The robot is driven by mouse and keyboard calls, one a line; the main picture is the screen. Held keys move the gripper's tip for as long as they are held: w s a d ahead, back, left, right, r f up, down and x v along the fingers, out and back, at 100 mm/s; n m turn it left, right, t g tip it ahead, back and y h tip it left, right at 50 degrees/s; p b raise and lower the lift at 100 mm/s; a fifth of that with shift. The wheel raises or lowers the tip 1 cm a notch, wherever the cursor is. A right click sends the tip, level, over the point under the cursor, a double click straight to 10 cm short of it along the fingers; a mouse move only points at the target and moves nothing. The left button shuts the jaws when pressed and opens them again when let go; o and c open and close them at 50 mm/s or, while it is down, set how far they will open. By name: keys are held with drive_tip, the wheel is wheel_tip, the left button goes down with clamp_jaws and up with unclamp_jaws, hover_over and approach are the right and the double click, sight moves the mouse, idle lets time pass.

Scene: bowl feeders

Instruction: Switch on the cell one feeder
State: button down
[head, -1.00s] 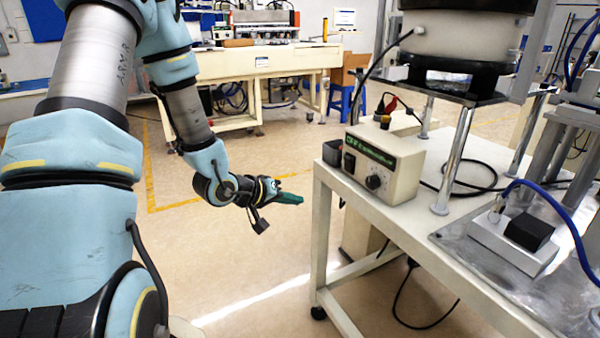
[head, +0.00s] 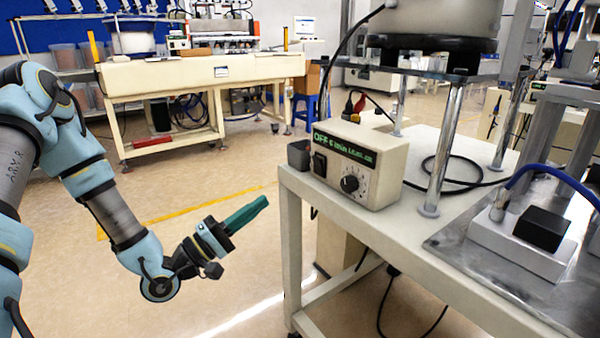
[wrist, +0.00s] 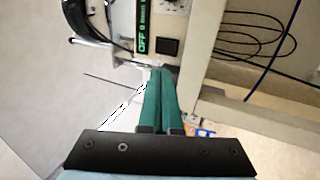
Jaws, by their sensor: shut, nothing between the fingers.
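The feeder controller (head: 372,172) is a cream box on the near left corner of the white cart. Its green display (head: 344,150) starts with OFF. A black rocker switch (head: 319,163) sits at the left of its front face, and a round dial (head: 350,184) to the right. The wrist view shows the switch (wrist: 167,47) and the OFF display (wrist: 142,30) just beyond the fingertips. My gripper (head: 262,203) has green fingers, shut and empty. It is left of the cart, apart from the controller and a little lower than the switch.
The white cart (head: 300,196) carries the bowl feeder (head: 440,20) on metal legs. A small dark box (head: 298,153) stands left of the controller at the cart's edge. Cables hang below the cart. The floor (head: 200,215) left of the cart is clear.

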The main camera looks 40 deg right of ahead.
sight(316, 160)
drive_tip(key=p+x, duration=0.2)
drive_tip(key=x, duration=1.2)
drive_tip(key=shift+d, duration=0.1)
drive_tip(key=r+p, duration=0.1)
drive_tip(key=p, duration=0.1)
drive_tip(key=r+y+p, duration=0.1)
drive_tip(key=p, duration=0.1)
drive_tip(key=shift+d+y, duration=0.3)
drive_tip(key=shift+s+f+b, duration=0.1)
drive_tip(key=shift+f+b, duration=0.4)
drive_tip(key=shift+d, duration=0.1)
